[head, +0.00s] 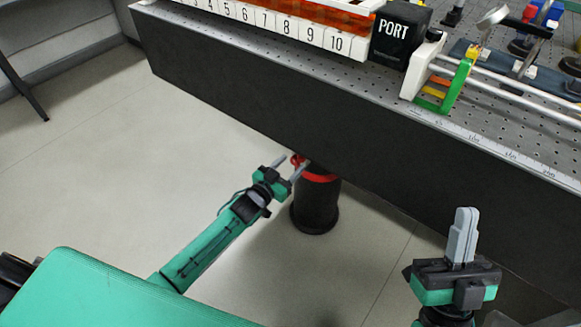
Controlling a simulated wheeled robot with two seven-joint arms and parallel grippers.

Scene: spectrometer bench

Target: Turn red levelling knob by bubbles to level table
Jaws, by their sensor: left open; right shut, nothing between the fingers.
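The red levelling knob (297,160) shows as a small red part beside the red collar (320,174) on the black table leg (315,207), under the near edge of the optical table (230,85). My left gripper (289,167) is open, its two grey fingers reaching toward the knob. The fingers partly cover the knob, and I cannot tell whether they touch it. My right gripper (464,226) is shut and empty, pointing up in front of the table's side at the right. No level bubbles can be made out.
On the table stand a row of numbered white blocks (262,22), a black PORT box (400,35), a green frame (458,85) on rails and a ruler strip (500,152) along the edge. The floor (190,130) around the leg is clear.

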